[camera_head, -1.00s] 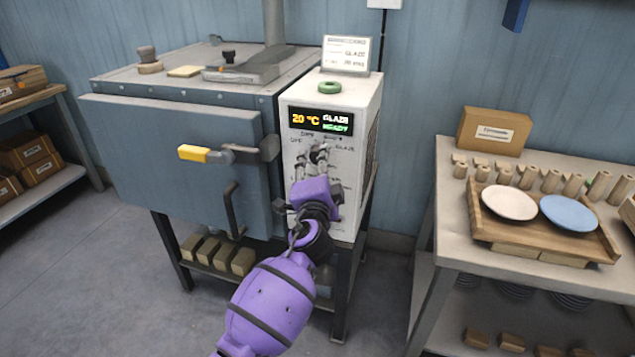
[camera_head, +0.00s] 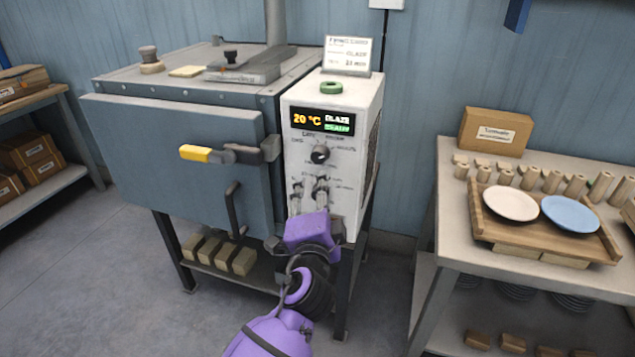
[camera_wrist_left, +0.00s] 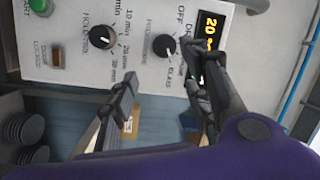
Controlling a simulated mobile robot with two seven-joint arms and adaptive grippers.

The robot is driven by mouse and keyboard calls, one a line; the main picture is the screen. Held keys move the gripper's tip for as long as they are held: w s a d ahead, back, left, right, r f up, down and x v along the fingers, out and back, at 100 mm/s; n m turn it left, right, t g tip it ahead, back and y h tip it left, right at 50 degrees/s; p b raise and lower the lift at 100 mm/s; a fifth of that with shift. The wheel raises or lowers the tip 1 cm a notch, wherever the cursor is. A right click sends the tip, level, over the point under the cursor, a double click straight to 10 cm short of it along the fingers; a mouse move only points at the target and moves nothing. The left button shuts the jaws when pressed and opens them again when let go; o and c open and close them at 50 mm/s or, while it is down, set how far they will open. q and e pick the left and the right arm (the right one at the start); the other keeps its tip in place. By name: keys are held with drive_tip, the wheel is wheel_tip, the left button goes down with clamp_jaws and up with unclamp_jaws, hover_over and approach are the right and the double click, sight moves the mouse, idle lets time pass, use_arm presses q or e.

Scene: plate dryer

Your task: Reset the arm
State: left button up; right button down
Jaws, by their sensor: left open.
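My left gripper (camera_head: 309,184) is at the end of the purple arm, in front of the lower part of the white control box (camera_head: 361,110). In the left wrist view its two dark fingers (camera_wrist_left: 163,72) stand wide apart with nothing between them. The programme knob (camera_head: 320,153) shows uncovered above the gripper in the head view; it also shows in the left wrist view (camera_wrist_left: 164,45). The hold-time knob (camera_wrist_left: 103,38) and green start button (camera_wrist_left: 39,5) show there too. The gripper hides much of the lower panel in the head view. My right gripper is out of view.
The grey dryer's door (camera_head: 170,160) is shut, with a yellow-tipped handle (camera_head: 200,153). Its display (camera_head: 322,121) reads 20 °C. A table (camera_head: 455,225) at the right bears a wooden tray (camera_head: 487,228) with a pink plate (camera_head: 511,204) and a blue plate (camera_head: 570,213). Open floor lies left.

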use_arm(q)
drive_tip(key=s+a+f+n+g+h+p, duration=0.1)
drive_tip(key=s+a+f+n+g+p, duration=0.2)
drive_tip(key=s+f, duration=0.55)
drive_tip(key=s+a+f+n+g+h+p, duration=0.1)
drive_tip(key=s+a+f+n+g, duration=0.1)
drive_tip(key=s+a+f+n, duration=0.5)
drive_tip(key=s+a+f+n+g+y+p, duration=0.1)
drive_tip(key=s+a+f, duration=0.2)
drive_tip(key=s, duration=0.7)
drive_tip(key=s+a+f+n+g+p, duration=0.1)
drive_tip(key=s+f, duration=0.4)
drive_tip(key=s, duration=0.6)
drive_tip(key=s+a+f+n+g+y+p, duration=0.1)
drive_tip(key=s+a+f+g+p, duration=0.1)
drive_tip(key=s, duration=0.9)
drive_tip(key=a+f+g, duration=0.1)
drive_tip(key=a+f, duration=0.1)
drive_tip(key=a, duration=0.1)
drive_tip(key=shift+a+f+n+y, duration=0.25)
drive_tip(key=shift+f+n+y, duration=0.05)
drive_tip(key=shift+f+n, duration=0.1)
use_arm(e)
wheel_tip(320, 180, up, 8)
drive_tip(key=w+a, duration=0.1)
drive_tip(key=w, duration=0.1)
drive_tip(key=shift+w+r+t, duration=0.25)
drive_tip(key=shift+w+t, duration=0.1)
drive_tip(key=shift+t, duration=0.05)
